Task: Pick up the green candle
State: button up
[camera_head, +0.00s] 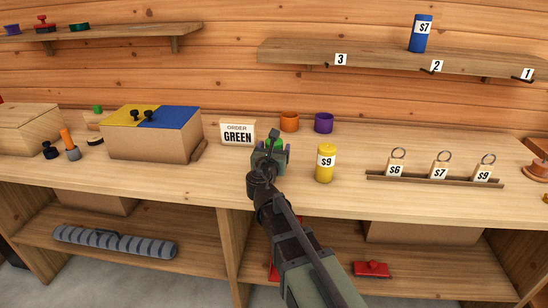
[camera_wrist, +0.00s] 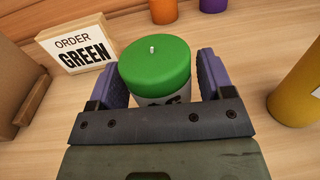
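The green candle (camera_wrist: 155,65) stands upright on the counter, with a white wick on top and a pale label on its side. My gripper (camera_wrist: 158,80) is around it in the wrist view, one purple-grey finger on each side. The left finger is close to the candle and the right finger is near its edge; I cannot tell if they press on it. In the head view my gripper (camera_head: 268,157) hides most of the green candle (camera_head: 275,143). A sign reading "ORDER GREEN" (camera_head: 238,132) stands just behind it to the left.
A yellow candle marked $9 (camera_head: 325,163) stands close to the right. A box with a yellow and blue lid (camera_head: 152,132) is to the left. A rack with price tags (camera_head: 435,180) is farther right.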

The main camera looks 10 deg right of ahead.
jog(key=c, duration=0.9)
jog(key=shift+o, duration=0.2)
jog(key=shift+r, duration=0.1)
notch_tip(320, 180, up, 20)
jog(key=p, duration=2)
